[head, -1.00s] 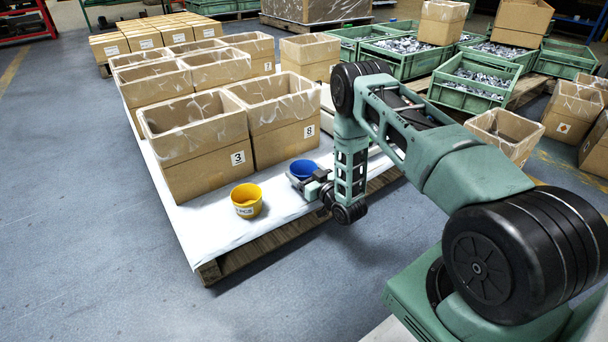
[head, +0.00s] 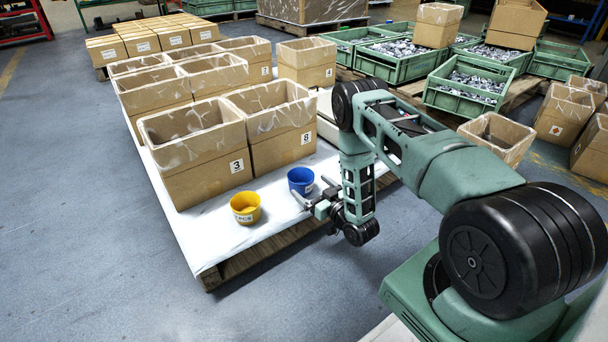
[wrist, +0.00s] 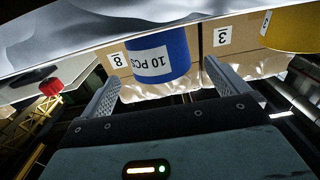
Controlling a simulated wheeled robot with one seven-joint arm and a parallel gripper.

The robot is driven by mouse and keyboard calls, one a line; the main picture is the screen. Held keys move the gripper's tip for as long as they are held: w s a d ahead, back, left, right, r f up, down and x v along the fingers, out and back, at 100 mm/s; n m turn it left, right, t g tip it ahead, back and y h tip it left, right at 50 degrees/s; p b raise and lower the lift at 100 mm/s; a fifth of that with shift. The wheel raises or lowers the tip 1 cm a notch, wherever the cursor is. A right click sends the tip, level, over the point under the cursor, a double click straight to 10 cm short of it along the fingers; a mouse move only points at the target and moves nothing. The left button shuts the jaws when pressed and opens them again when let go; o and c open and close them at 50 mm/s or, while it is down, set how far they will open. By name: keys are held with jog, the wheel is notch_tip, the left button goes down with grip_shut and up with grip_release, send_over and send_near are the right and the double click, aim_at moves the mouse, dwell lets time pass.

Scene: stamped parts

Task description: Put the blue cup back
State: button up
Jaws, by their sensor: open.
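The blue cup (head: 301,180) stands upright on the white sheet of the pallet, right of the yellow cup (head: 245,206) and in front of the box marked 8. My gripper (head: 317,197) is open and empty, just to the right and front of the blue cup, apart from it. In the wrist view the picture is upside down; the blue cup (wrist: 160,58), with a label reading 10 PCS, sits beyond the two spread fingers of my gripper (wrist: 160,85). The yellow cup (wrist: 291,30) is at the upper right there.
Cardboard boxes marked 3 (head: 205,178) and 8 (head: 280,145) stand close behind the cups, with more boxes behind. The pallet's white sheet (head: 232,236) is bare at the front left. Green crates (head: 466,88) of metal parts stand at the back right.

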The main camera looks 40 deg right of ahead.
jog(key=s+p, duration=0.2)
jog(key=s, duration=0.4)
jog(key=shift+d, duration=0.15)
